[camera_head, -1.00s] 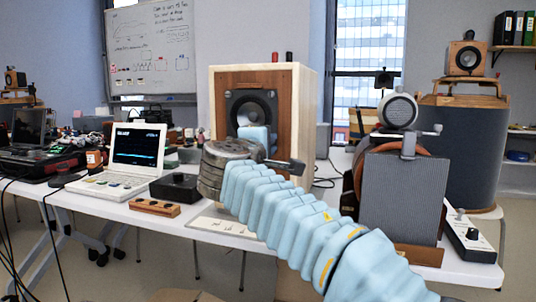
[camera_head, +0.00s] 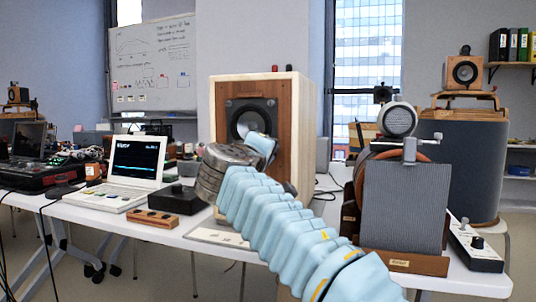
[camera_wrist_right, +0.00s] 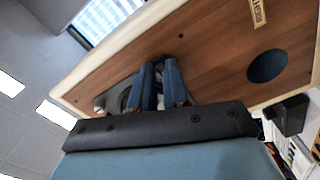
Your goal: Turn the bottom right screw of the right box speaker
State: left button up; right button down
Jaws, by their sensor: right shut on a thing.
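A box speaker (camera_head: 283,120) with a pale wood cabinet and brown front panel stands on the white table. Its round driver (camera_head: 246,118) is partly hidden by my right gripper (camera_head: 262,146). In the right wrist view the brown front panel (camera_wrist_right: 225,60) looks tilted, with the dark driver (camera_wrist_right: 115,97) left of my right gripper (camera_wrist_right: 160,66) and a round port (camera_wrist_right: 267,66) to the right. A small dark screw-like spot (camera_wrist_right: 180,36) shows on the panel. My right fingers are close together at the driver's edge; what they hold is hidden. My left gripper is out of view.
A laptop (camera_head: 138,155), a black knob box (camera_head: 178,198) and a wooden block (camera_head: 149,219) lie left of the speaker. A grey-fronted unit (camera_head: 404,205) and a control box (camera_head: 476,248) stand at the right, near my arm.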

jog(key=shift+f, duration=0.15)
jog(key=c, duration=1.1)
grip_release()
jog(key=b+v, duration=0.2)
jog(key=v, duration=1.2)
